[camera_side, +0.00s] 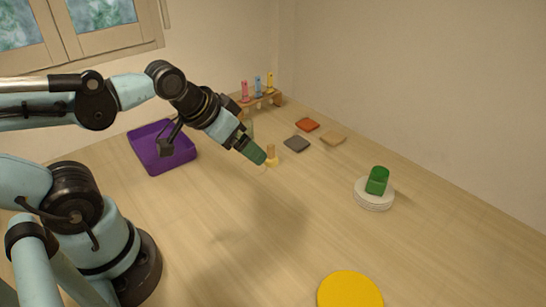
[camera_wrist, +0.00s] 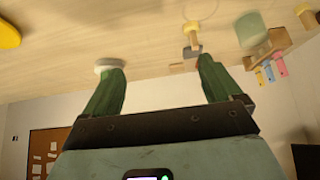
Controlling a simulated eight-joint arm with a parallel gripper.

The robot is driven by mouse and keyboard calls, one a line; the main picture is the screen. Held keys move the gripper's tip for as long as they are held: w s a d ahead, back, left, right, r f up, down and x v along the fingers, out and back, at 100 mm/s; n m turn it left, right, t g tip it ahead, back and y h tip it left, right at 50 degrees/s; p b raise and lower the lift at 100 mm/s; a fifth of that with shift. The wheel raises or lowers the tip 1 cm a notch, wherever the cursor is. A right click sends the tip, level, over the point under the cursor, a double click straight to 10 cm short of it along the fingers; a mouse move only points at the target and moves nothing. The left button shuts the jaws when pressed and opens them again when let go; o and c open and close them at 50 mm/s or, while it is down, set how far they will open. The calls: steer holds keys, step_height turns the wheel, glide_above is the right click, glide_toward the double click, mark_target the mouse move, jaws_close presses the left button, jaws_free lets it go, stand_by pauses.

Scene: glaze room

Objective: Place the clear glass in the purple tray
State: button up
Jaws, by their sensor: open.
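The clear glass shows only as a faint, see-through ring (camera_wrist: 201,10) on the table at the top of the wrist view. In the side view it is hard to make out, perhaps a faint rim just under my fingertips. My gripper (camera_side: 257,156) points down to the right above the table, to the right of the purple tray (camera_side: 136,141). In the wrist view the two green fingers of my gripper (camera_wrist: 160,68) are apart with nothing between them. The purple tray lies at the back left and looks empty; the wrist view does not show it.
Tiles (camera_side: 296,143) lie behind; a yellow disc (camera_side: 350,290) lies in front.

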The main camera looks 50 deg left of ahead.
steer(key=w+a+r+m+g, duration=0.2)
steer(key=w+a+g, duration=0.3)
steer(key=w+a, duration=0.9)
steer(key=a+f, duration=0.2)
steer(key=f, duration=0.1)
steer(key=a+f+g, duration=0.1)
steer(key=a+f, duration=0.1)
steer(key=f, duration=0.1)
steer(key=a+f+m+g, duration=0.1)
steer(key=a+f, duration=0.1)
steer(key=shift+w+a+f, duration=0.25)
steer(key=shift+f, duration=0.15)
steer(key=shift+s+d+f, duration=0.1)
steer(key=shift+d+f, duration=0.05)
steer(key=shift+f, duration=1.4)
steer(key=shift+s+d+f, duration=0.1)
steer(key=shift+d+f, duration=0.05)
steer(key=shift+f, duration=1.4)
steer(key=shift+c, duration=0.3)
steer(key=shift+r, duration=0.1)
steer(key=c, duration=1.3)
